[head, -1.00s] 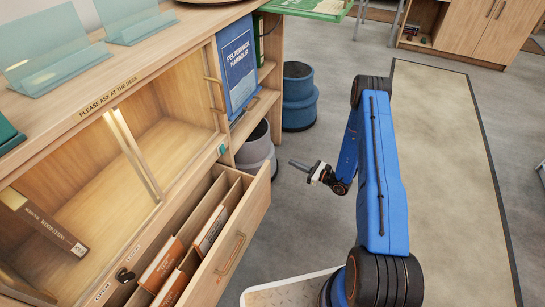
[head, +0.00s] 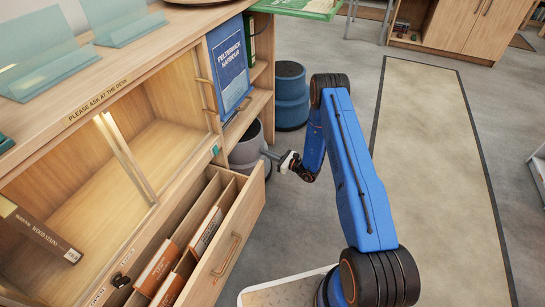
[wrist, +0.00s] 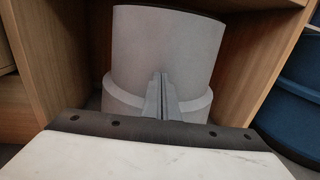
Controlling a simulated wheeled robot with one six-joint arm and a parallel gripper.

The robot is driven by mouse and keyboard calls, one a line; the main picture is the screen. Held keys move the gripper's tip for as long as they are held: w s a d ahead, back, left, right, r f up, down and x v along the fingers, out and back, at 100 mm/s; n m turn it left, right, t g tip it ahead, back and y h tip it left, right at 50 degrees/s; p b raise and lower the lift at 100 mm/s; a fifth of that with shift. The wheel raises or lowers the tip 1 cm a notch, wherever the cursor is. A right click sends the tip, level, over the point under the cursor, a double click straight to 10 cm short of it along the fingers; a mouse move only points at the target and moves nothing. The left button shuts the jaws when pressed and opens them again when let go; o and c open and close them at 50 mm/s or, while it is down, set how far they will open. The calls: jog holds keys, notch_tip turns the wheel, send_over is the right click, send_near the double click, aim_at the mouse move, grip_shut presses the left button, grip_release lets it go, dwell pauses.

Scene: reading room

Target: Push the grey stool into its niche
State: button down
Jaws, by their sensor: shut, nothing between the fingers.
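The grey stool (head: 246,146) stands on the floor at the end of the wooden counter, below the blue book and beyond the open drawer. In the wrist view the grey stool (wrist: 165,48) is a round body with a wider lower ring, between two wooden side panels. Its lower part is hidden by my gripper and, in the head view, by the drawer. My gripper (head: 268,155) is shut and empty, its fingers pointing at the stool's front. In the wrist view the gripper fingers (wrist: 161,92) overlap the stool's lower front; I cannot tell whether they touch it.
An open drawer (head: 232,240) with books juts out beside the stool. A blue stool (head: 291,97) stands to the right behind it, and shows at the right in the wrist view (wrist: 297,90). A pale tray-like surface (head: 285,291) is at the front. The floor (head: 335,190) right of the drawer is clear.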

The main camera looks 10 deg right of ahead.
aim_at(259, 150)
jog(key=shift+w+a, duration=0.2)
jog(key=shift+a, duration=0.1)
jog(key=shift+x, duration=1.95)
